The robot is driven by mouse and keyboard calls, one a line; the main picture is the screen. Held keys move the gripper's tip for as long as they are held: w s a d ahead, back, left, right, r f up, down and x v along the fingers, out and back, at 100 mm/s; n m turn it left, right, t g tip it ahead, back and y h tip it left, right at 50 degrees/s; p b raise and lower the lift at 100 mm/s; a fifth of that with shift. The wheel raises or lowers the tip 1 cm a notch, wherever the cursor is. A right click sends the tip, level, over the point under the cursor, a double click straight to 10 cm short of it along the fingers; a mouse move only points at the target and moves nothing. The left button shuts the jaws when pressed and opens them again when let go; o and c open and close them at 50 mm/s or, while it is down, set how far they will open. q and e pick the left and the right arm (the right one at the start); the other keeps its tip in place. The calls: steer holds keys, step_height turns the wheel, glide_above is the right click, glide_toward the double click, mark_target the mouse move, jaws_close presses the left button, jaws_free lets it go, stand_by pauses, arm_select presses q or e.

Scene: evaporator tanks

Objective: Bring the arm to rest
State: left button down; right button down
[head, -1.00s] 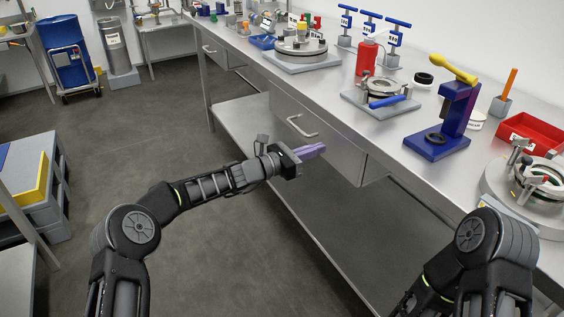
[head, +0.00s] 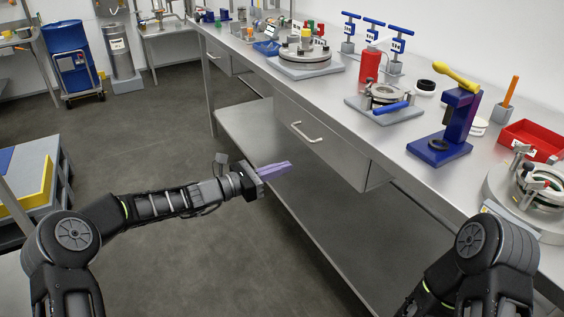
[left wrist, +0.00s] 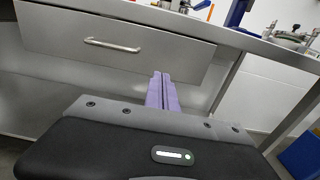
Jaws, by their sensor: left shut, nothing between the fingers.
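My left gripper (head: 275,170) is in front of the steel workbench, below the level of its top and left of the drawer. Its purple fingers are shut with nothing between them. In the left wrist view the closed fingers (left wrist: 162,92) point toward the drawer front (left wrist: 115,48), apart from it as far as I can tell. My left arm (head: 150,207) stretches out from the lower left of the head view. My right arm (head: 480,250) shows only in part at the lower right, and its gripper is out of the picture.
The workbench (head: 400,165) runs along the right, with a drawer handle (head: 307,133) facing me and a lower shelf (head: 250,125). A blue press (head: 455,125), red bottle (head: 370,66) and red tray (head: 533,138) stand on top. A grey pallet stack with a yellow panel (head: 32,185) is at left. The floor between is open.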

arm_select(q)
steer(key=s+f+m+g+y, duration=0.2)
steer(key=s+f+m+y, duration=0.15)
steer(key=f, duration=0.65)
steer(key=s+f+m+g+y, duration=0.25)
steer(key=s+f+m, duration=0.2)
steer(key=f, duration=0.65)
steer(key=s+a+f+m+g+y, duration=0.1)
steer(key=s+a+f+m+y, duration=0.1)
steer(key=s+f+m, duration=0.6)
steer(key=s+a+f+m+g+y, duration=0.1)
steer(key=s+f+y, duration=0.2)
steer(key=s+f, duration=0.7)
steer(key=s+r+m+g, duration=0.25)
steer(key=s+m, duration=0.35)
steer(key=s, duration=1.2)
step_height(320, 180, up, 15)
steer(key=p, duration=1.5)
steer(key=shift+w+a+f, duration=0.15)
steer(key=shift+w+f, duration=0.05)
